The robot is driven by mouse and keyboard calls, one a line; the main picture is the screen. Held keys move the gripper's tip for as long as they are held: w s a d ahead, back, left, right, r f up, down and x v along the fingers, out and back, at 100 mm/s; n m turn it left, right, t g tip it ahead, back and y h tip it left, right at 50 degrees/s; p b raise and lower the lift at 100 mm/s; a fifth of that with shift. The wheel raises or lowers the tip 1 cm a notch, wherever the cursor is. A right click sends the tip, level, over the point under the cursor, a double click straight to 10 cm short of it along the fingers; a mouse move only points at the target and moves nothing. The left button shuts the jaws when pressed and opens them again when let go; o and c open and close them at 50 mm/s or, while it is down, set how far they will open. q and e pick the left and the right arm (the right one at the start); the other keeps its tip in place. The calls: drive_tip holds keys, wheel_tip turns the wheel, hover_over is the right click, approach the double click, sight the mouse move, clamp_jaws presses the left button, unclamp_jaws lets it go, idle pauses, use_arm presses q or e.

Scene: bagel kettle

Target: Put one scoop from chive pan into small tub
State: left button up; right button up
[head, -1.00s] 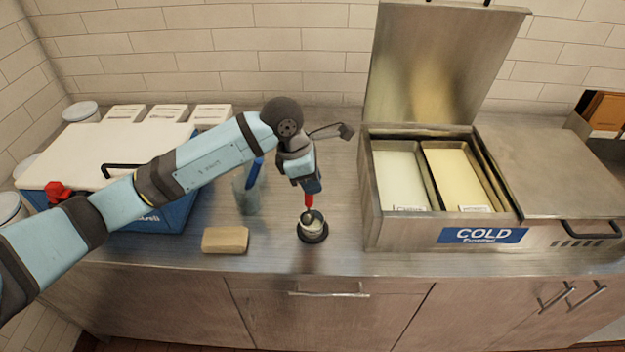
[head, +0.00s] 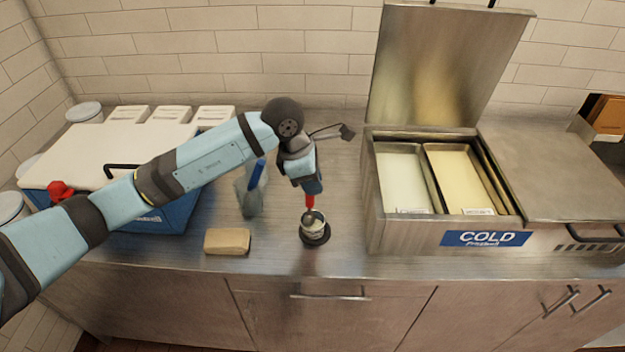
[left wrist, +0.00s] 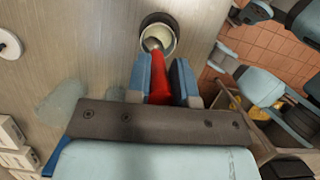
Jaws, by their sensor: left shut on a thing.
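My left gripper (head: 311,190) points down over the counter, shut on the red handle of a scoop (head: 310,202). The red handle (left wrist: 160,84) also shows between the fingers in the left wrist view. The scoop's metal end dips inside the mouth of a small round tub (head: 313,224) on a dark base. The tub (left wrist: 158,22) shows from above in the left wrist view, with pale stuff inside. The cold unit's lid is up, showing a white-filled pan (head: 402,180) and a yellow-filled pan (head: 458,178). Their labels are too blurred to read. My right gripper is not seen.
A tan block (head: 227,241) lies left of the tub. A blue cooler with a white lid (head: 100,155) fills the left. The cold unit (head: 410,236) stands to the right. The counter between is clear.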

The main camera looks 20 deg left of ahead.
use_arm(q)
drive_tip(key=shift+s+d, duration=0.15)
drive_tip(key=shift+d, duration=0.45)
wheel_tip(320, 180, up, 9)
drive_tip(key=p, duration=0.2)
drive_tip(key=shift+p, duration=0.4)
idle(0.7)
